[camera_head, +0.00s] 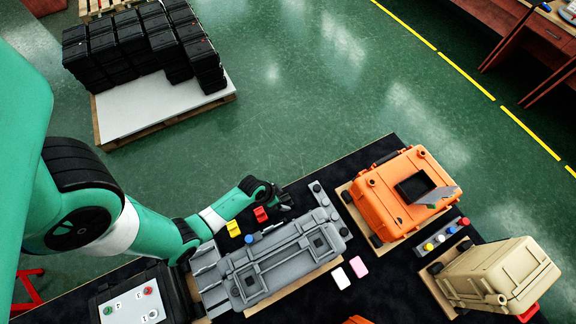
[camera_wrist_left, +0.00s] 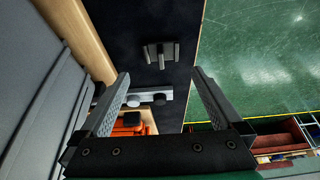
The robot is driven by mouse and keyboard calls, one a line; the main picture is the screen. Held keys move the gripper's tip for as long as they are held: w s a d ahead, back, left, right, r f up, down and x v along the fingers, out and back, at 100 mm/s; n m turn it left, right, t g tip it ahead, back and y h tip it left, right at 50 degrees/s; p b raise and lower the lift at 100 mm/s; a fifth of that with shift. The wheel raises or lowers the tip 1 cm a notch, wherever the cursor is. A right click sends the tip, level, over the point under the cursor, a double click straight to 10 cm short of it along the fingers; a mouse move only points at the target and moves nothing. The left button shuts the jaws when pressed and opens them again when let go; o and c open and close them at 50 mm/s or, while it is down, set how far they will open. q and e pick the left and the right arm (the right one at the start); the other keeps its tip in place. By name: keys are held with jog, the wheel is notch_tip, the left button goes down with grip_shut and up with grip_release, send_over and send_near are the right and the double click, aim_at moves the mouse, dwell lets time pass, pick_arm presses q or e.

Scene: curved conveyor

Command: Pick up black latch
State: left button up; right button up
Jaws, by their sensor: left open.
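My left gripper (camera_head: 284,202) is at the end of the green arm, above the dark table's far edge beside the grey case (camera_head: 238,268). In the left wrist view my left gripper (camera_wrist_left: 161,75) is open, with two dark fingers apart and nothing between them. A small dark piece that looks like the black latch (camera_wrist_left: 161,54) lies on the dark table, beyond the fingertips and roughly centred between them. In the head view I cannot clearly tell the latch from the dark gripper. A red latch (camera_head: 260,214) and a yellow latch (camera_head: 233,228) lie close to the gripper. My right gripper is not in view.
An orange case (camera_head: 400,222) and a tan case (camera_head: 500,275) stand to the right. White (camera_head: 340,278) and pink (camera_head: 359,267) pieces lie in front. A black box with a button panel (camera_head: 140,300) is at lower left. Green floor lies beyond the table edge.

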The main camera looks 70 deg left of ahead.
aim_at(287, 199)
pick_arm(q)
jog(key=shift+x, duration=1.1)
jog(key=b+x, duration=0.2)
jog(key=x, duration=0.3)
jog(key=shift+a+f+b, duration=0.1)
jog(key=shift+b, duration=0.3)
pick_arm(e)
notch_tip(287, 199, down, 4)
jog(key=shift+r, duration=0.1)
pick_arm(q)
jog(key=c, duration=1.2)
notch_tip(287, 199, up, 10)
jog(key=p, duration=0.6)
jog(key=shift+f, duration=0.2)
jog(key=shift+c, duration=0.2)
jog(key=shift+r+p, duration=0.3)
jog(key=shift+p, duration=0.3)
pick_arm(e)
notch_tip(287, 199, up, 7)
pick_arm(q)
jog(key=shift+r, duration=0.1)
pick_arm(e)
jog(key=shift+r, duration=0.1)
pick_arm(q)
jog(key=shift+r+p, duration=1.65)
jog(key=shift+p, duration=0.1)
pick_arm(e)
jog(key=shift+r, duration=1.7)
